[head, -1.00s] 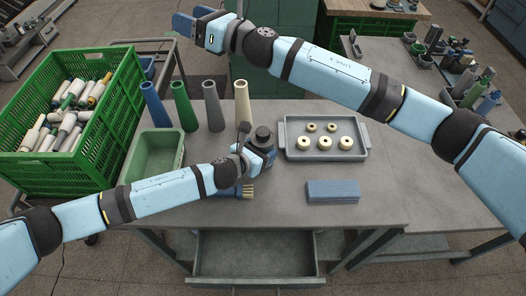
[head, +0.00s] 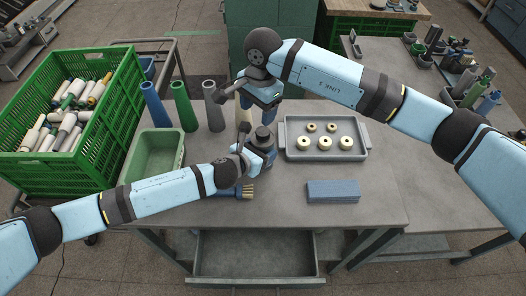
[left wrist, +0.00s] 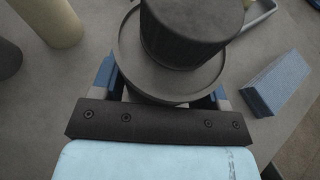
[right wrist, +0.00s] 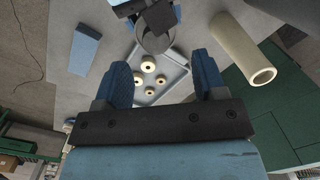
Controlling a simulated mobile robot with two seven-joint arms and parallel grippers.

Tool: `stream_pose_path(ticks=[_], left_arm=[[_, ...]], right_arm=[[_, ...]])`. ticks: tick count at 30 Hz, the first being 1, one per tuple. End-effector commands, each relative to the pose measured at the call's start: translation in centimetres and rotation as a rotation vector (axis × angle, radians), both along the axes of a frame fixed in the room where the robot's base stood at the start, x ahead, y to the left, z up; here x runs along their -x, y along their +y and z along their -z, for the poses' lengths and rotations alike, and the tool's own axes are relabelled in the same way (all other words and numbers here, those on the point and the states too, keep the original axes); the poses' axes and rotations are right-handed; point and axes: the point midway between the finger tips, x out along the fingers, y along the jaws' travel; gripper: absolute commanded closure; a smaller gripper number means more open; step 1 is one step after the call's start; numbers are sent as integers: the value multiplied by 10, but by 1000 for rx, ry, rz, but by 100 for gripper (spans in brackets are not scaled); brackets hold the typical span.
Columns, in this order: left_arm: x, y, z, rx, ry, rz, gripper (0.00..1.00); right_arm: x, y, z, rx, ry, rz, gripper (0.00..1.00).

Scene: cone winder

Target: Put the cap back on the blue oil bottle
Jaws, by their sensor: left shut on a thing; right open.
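A dark grey ridged cylinder (head: 263,133) on a wider round rim stands mid-table, also in the left wrist view (left wrist: 190,30). It looks like the cap end of the blue oil bottle. The body below is mostly hidden, and I cannot tell whether the cap is seated. My left gripper (head: 264,152) is shut around the part just below the rim. My right gripper (head: 264,100) is open and empty, above and behind the bottle. In the right wrist view the round top (right wrist: 152,42) shows beyond its spread fingers (right wrist: 163,72).
Upright cones, including a green one (head: 184,108), stand behind left. A green bin (head: 128,168) and a brush (head: 247,191) are at left. An open drawer (head: 254,279) juts out in front.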

Motion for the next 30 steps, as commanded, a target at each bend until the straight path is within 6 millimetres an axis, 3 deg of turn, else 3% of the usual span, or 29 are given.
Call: stream_pose_path(ticks=[5, 17, 30], left_arm=[[0, 0, 0, 0, 0, 0, 98], [0, 0, 0, 0, 0, 0, 98], [0, 0, 0, 0, 0, 0, 98]], right_arm=[[-4, -12, 0, 78, -25, 15, 36], [-4, -12, 6, 77, -23, 14, 36], [-3, -12, 68, 76, -21, 15, 36]])
